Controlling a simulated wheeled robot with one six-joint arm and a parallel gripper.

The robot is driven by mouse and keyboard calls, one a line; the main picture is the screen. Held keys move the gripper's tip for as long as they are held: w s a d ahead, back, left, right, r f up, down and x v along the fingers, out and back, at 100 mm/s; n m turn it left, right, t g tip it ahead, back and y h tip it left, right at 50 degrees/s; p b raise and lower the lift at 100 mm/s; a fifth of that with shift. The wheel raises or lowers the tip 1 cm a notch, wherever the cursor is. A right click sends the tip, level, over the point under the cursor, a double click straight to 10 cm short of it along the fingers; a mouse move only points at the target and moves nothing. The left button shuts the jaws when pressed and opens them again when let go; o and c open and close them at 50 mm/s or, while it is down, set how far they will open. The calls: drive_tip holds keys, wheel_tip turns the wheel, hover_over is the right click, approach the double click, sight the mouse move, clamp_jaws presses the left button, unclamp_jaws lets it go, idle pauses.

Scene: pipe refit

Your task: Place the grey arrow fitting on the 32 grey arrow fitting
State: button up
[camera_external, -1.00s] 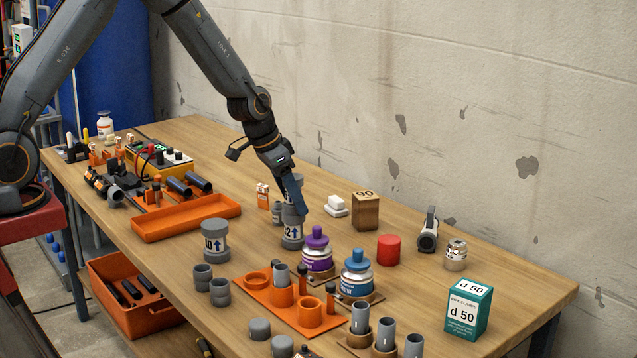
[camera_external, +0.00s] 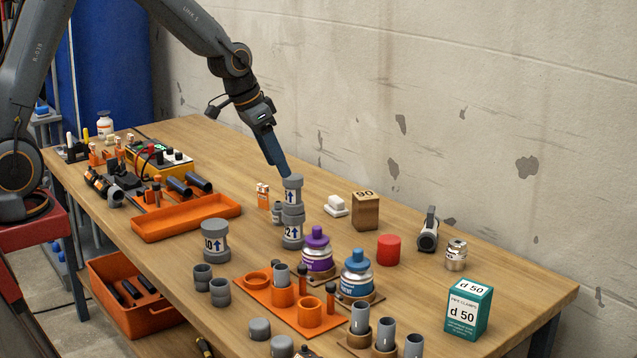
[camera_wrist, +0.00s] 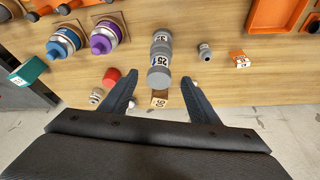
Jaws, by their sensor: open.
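A grey arrow fitting (camera_external: 292,190) with a white label and blue arrow stands upright on top of the grey arrow fitting marked 32 (camera_external: 292,234), whose label is partly cut off in the external view. In the wrist view the upper fitting (camera_wrist: 159,68) and the lower fitting (camera_wrist: 161,38) appear in line, touching. My gripper (camera_external: 284,175) is just above and beside the top of the stack. In the wrist view my gripper (camera_wrist: 160,92) has its two fingers wide apart, with nothing between them and the stack beyond.
Purple-capped (camera_external: 317,252) and blue-capped (camera_external: 357,274) tins stand close to the right of the stack. Another grey arrow fitting (camera_external: 215,240) stands to the left.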

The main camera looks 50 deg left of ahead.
drive_tip(key=s+a+f+n+g, duration=0.1)
drive_tip(key=s+a+f, duration=0.2)
drive_tip(key=s, duration=0.9)
drive_tip(key=s+a+f+n+g+y, duration=0.1)
drive_tip(key=s+a+f+n+g, duration=0.1)
drive_tip(key=s, duration=1.1)
drive_tip(key=shift+a+f, duration=0.5)
drive_tip(key=shift+f, duration=0.1)
